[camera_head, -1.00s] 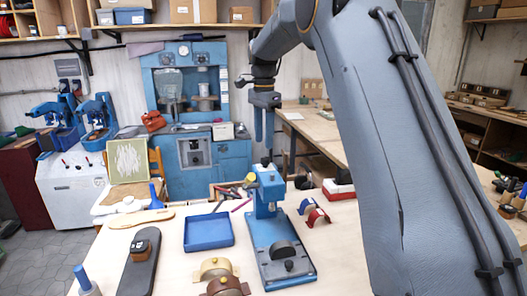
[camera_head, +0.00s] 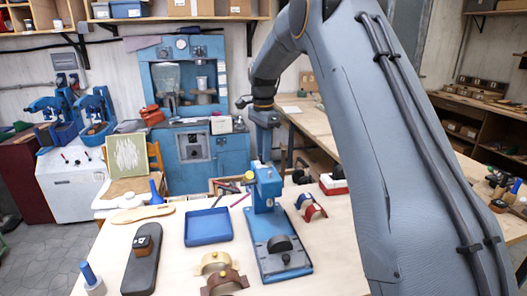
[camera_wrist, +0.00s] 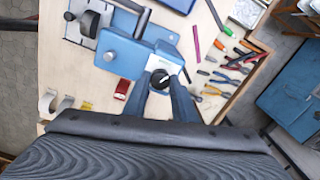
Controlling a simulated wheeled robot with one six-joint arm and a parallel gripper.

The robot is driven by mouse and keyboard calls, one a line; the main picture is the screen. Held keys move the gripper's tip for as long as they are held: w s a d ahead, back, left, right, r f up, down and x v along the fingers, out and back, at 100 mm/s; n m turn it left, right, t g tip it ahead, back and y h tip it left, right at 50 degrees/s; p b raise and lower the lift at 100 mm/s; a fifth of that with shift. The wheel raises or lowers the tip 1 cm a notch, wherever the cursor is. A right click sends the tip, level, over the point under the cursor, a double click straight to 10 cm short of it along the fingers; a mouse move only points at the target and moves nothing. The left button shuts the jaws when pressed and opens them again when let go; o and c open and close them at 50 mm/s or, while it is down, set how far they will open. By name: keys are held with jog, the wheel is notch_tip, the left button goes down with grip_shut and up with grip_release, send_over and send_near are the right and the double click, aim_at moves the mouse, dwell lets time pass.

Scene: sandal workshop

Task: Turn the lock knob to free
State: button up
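The lock knob (camera_wrist: 160,79) is a small round black knob with a white pointer line, on a pale plate at the top of the blue press (camera_wrist: 121,54). In the head view the press (camera_head: 267,190) stands on the bench, its head right under my gripper (camera_head: 264,158). In the wrist view the two blue fingers of my gripper (camera_wrist: 162,88) are apart, one on each side of the knob. I cannot tell whether they touch it. In the head view the knob is hidden by the gripper and press head.
A blue tray (camera_head: 208,228) lies left of the press. Red and blue curved pieces (camera_head: 311,208) lie to its right. Pliers and other hand tools (camera_wrist: 225,75) lie near the bench edge. A dark sole (camera_head: 140,268) and tan curved pieces (camera_head: 213,263) are in front.

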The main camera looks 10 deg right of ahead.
jog(key=shift+c, duration=0.2)
jog(key=n+b, duration=0.1)
jog(key=n, duration=0.1)
jog(key=shift+n, duration=0.4)
jog(key=shift+n+b, duration=0.4)
jog(key=shift+n, duration=1)
jog(key=o, duration=1)
jog(key=shift+o, duration=0.2)
jog(key=shift+r+b, duration=1.6)
jog(key=shift+r, duration=2.35)
